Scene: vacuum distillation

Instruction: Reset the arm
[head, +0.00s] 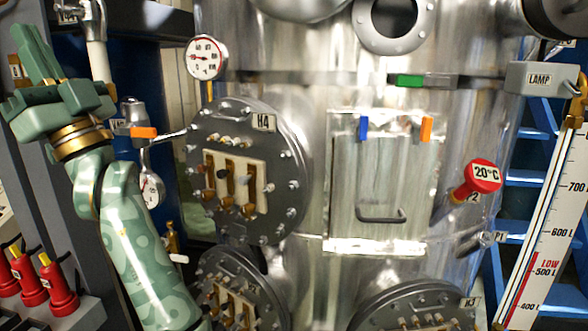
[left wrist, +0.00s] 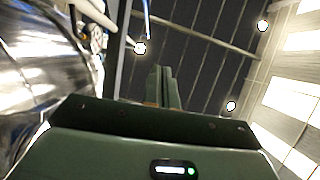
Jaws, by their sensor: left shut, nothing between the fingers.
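My left arm comes up from the bottom of the head view, pale green with a brass ring at the wrist. My left gripper (head: 30,40) is raised at the upper left, with its fingers pointing up. It is shut and holds nothing. In the left wrist view its closed fingers (left wrist: 162,85) stand together against a dark ceiling with lamps. The gripper is left of the round dial gauge (head: 205,58) and apart from it. My right gripper is not in view.
A shiny metal vessel fills the middle, with heater flange H4 (head: 250,170), a handled door (head: 375,185) and a red 20°C knob (head: 482,176). A valve with an orange handle (head: 143,132) is near my left arm. Red connectors (head: 58,285) sit at lower left. A level scale (head: 548,230) stands right.

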